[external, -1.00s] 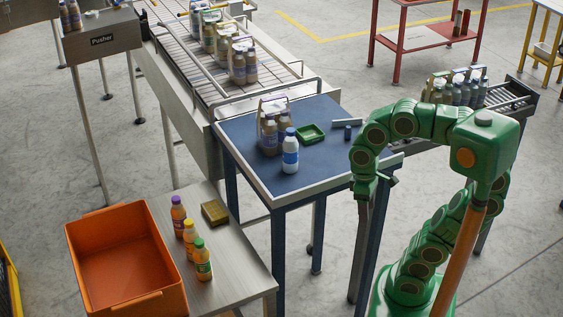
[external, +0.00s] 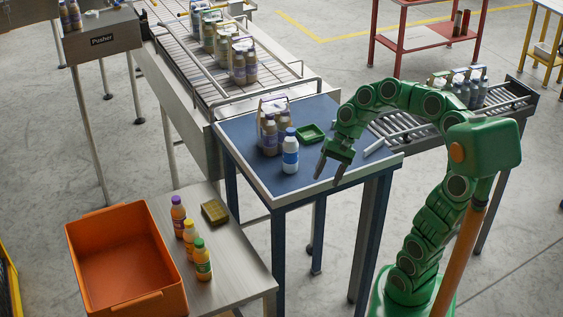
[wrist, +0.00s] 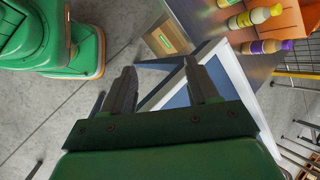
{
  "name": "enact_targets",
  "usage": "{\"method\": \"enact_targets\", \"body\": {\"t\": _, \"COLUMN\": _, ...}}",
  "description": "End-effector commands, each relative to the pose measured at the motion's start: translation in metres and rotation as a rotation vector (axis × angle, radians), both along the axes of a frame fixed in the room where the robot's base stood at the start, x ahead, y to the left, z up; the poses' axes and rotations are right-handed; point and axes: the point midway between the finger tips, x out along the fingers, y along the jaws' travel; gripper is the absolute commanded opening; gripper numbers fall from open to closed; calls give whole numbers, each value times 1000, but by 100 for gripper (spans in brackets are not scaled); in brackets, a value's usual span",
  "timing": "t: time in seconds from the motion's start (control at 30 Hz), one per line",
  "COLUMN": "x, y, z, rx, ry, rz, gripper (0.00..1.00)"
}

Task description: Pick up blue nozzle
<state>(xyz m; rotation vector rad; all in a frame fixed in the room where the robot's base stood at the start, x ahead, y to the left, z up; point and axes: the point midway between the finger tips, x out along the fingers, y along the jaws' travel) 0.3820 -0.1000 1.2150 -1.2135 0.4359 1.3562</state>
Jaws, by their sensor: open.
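My gripper (external: 329,178) is open and empty in the external view, above the front right part of the blue-topped table (external: 243,132), fingers pointing down toward its front edge. In the wrist view its two fingers (wrist: 159,68) are spread, with floor and the table's pale edge (wrist: 167,92) beyond them. The blue nozzle does not show in either current view. A small dark blue cylinder stood on the table earlier, at a spot my arm now covers.
A green tray (external: 310,133) and a pale rod (external: 377,147) lie on the table. An orange bin (external: 118,302) and several bottles occupy the lower side table (external: 222,262).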

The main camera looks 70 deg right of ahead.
Motion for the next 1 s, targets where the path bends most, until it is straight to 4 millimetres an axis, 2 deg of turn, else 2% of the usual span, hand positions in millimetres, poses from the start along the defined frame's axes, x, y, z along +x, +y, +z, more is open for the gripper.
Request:
{"method": "enact_targets", "body": {"t": 0.03, "x": 6, "y": -15, "z": 0, "rx": 33, "ry": -1, "rz": -73, "gripper": 59}}
{"method": "enact_targets", "body": {"t": 0.23, "x": 22, "y": -72, "z": 4, "rx": 178, "ry": -8, "rz": -350, "gripper": 59}}
{"method": "enact_targets", "body": {"t": 0.47, "x": 25, "y": -150, "z": 7, "rx": 357, "ry": -22, "rz": -672, "gripper": 59}}
{"method": "enact_targets", "body": {"t": 0.67, "x": 11, "y": -224, "z": 7, "rx": 532, "ry": -39, "rz": -950, "gripper": 59}}
{"method": "enact_targets", "body": {"t": 0.8, "x": -9, "y": -277, "z": 4, "rx": 661, "ry": -55, "rz": -1134, "gripper": 59}}
{"method": "enact_targets", "body": {"t": 1.0, "x": -37, "y": -329, "z": 2, "rx": 797, "ry": -79, "rz": -1314, "gripper": 59}}
